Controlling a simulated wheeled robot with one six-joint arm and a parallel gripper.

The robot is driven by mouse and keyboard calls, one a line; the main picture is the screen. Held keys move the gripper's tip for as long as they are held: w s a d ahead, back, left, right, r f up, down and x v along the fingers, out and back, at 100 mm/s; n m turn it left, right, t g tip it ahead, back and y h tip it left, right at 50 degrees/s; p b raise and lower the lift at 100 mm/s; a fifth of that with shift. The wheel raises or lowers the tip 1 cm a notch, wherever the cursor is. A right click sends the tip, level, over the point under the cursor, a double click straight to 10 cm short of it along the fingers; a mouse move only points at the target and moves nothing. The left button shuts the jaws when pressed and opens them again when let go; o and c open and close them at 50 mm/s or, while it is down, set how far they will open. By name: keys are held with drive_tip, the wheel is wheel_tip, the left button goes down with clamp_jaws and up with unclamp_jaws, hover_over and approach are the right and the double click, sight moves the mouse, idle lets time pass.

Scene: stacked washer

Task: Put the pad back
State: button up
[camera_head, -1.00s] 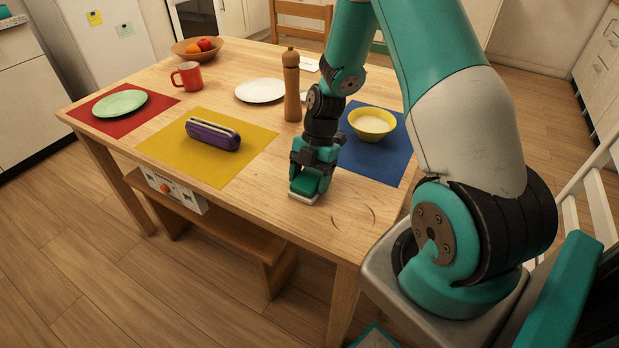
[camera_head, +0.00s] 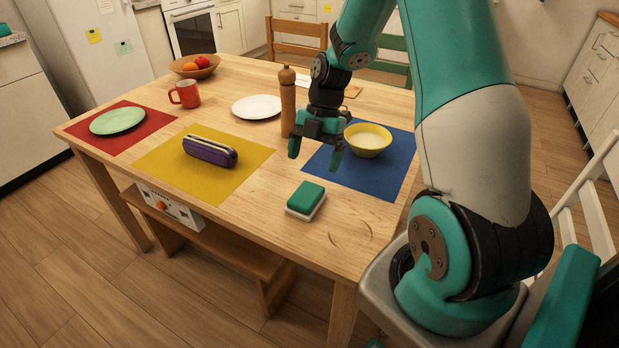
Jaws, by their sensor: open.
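The pad (camera_head: 306,200) is a small block with a green top and a pale lower layer. It lies flat on the bare wood of the table (camera_head: 250,218) near the front edge, between the yellow mat and the blue mat. My gripper (camera_head: 315,162) is open and empty. It hangs above and behind the pad, its fingers pointing down, apart from the pad. The fingers are near the left edge of the blue mat (camera_head: 385,182).
A yellow bowl (camera_head: 368,142) stands on the blue mat, right of my gripper. A tall wooden pepper mill (camera_head: 288,105) stands close on the left. A purple case (camera_head: 210,152) lies on the yellow mat (camera_head: 160,160). A white plate (camera_head: 256,106) and red mug (camera_head: 186,94) are farther back.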

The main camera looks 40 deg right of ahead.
drive_tip(key=s+a+r+m, duration=0.4)
drive_tip(key=a+r+m, duration=0.2)
drive_tip(key=a+r, duration=0.6)
drive_tip(key=s+a+r+m+t, duration=0.1)
drive_tip(key=s+a+r+m, duration=0.3)
drive_tip(key=s+a+m, duration=0.5)
drive_tip(key=s+a, duration=0.3)
drive_tip(key=s, duration=0.1)
drive_tip(key=shift+s+t, duration=0.25)
drive_tip(key=shift+t, duration=0.05)
drive_tip(key=shift+a+r, duration=0.1)
